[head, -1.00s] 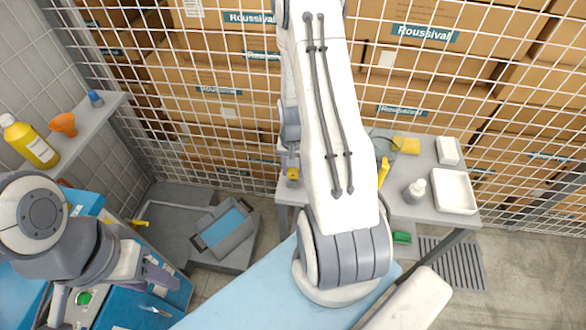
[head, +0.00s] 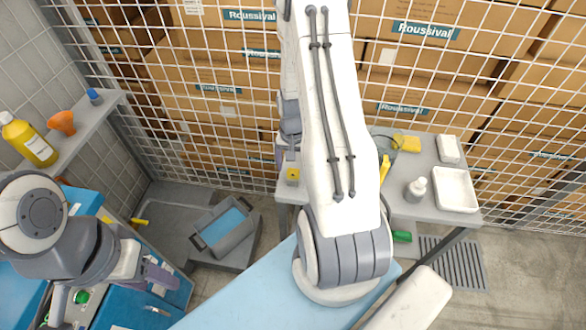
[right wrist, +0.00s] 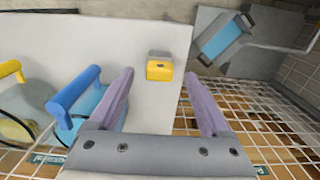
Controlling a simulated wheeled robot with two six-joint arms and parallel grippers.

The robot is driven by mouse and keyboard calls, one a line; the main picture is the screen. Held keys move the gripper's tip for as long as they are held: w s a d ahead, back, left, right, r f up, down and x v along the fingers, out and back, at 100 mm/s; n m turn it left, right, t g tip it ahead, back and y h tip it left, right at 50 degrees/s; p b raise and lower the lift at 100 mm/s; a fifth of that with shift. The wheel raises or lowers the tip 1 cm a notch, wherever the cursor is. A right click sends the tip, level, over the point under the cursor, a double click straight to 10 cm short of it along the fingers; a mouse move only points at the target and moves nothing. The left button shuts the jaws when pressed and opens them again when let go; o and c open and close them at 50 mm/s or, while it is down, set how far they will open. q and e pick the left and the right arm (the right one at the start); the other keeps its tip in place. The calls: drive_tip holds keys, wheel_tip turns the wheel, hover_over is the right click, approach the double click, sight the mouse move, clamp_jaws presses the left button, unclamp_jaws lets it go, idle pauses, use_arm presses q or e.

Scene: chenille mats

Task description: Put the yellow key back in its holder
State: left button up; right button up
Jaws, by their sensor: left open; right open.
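A small yellow block (head: 292,175) with a dark spot and a grey part behind it sits at the left end of the grey table. In the right wrist view the yellow block (right wrist: 160,71) appears between my right fingertips, apparently beyond them. I cannot tell whether it is the key or its holder. My right gripper (right wrist: 159,76) is open, with nothing seen in it; my own arm hides most of it in the head view. A yellow handle-like piece (head: 384,168) stands farther right on the table. My left gripper (head: 160,275) is open over the blue cabinet at the left.
The grey table (head: 400,208) also bears a yellow sponge (head: 407,144), a white bottle (head: 416,189) and a white tray (head: 454,190). A blue handle (right wrist: 73,89) stands left of my right fingers. A wire mesh wall (head: 230,120) rises behind. A grey bin (head: 225,225) is on the floor.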

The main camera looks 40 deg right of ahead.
sight(292, 171)
wheel_tip(292, 171, up, 8)
idle(0.5)
drive_tip(key=s+a+r+n, duration=0.1)
drive_tip(key=a+r+n, duration=0.3)
drive_tip(key=a, duration=0.6)
drive_tip(key=s+a+r+n, duration=0.1)
drive_tip(key=a+r+n, duration=0.35)
drive_tip(key=a, duration=0.55)
drive_tip(key=s+a+r+n, duration=0.2)
drive_tip(key=s+a+n, duration=0.2)
drive_tip(key=s, duration=0.3)
drive_tip(key=s+a+r+n+y, duration=0.1)
drive_tip(key=s+a+r+n, duration=0.2)
drive_tip(key=s+a+n, duration=0.2)
drive_tip(key=shift+s+a, duration=0.8)
drive_tip(key=shift+s, duration=0.25)
